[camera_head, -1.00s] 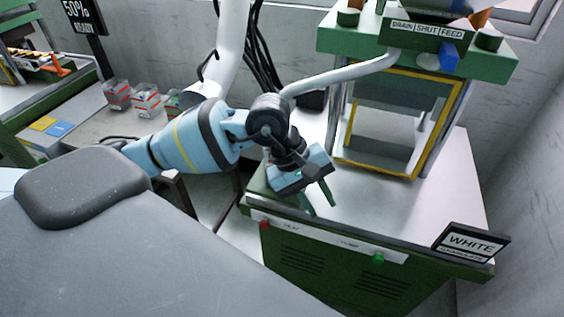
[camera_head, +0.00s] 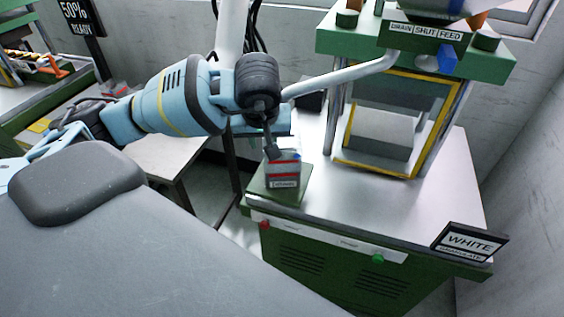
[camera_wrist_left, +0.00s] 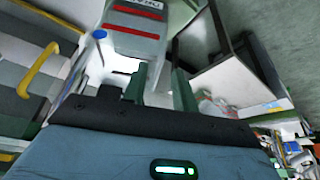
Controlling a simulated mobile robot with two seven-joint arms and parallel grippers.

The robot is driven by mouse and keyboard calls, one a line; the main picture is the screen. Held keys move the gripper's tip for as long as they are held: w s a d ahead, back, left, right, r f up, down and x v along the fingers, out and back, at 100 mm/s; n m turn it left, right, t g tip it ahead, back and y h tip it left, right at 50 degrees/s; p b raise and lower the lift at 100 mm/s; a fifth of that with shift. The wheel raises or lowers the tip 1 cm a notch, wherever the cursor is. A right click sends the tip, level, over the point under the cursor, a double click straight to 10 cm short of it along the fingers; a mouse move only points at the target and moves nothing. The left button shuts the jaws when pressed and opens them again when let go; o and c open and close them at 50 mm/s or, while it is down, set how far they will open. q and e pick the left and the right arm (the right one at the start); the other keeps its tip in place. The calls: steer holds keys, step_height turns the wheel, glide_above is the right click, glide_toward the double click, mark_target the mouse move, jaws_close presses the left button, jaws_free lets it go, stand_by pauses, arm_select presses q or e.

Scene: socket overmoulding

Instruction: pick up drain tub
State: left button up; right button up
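The drain tub (camera_head: 284,174), a pale box with a grey-and-red banded side and a small label, stands upright on a green pad at the left corner of the machine table. It also shows at the top of the left wrist view (camera_wrist_left: 138,30), its label upside down. In the head view the left wrist is just above and behind the tub, and the fingers are mostly hidden. My right gripper is not in view.
The green pad (camera_head: 266,190) carries the tub. A green press with a yellow-edged frame (camera_head: 430,135) stands behind right. The table top (camera_head: 370,208) between is clear. A lower bench (camera_head: 168,158) is at left.

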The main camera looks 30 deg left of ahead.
mark_target(285, 172)
arm_select(q)
steer(key=shift+x, duration=3.65)
steer(key=shift+s, duration=0.1)
jaws_close()
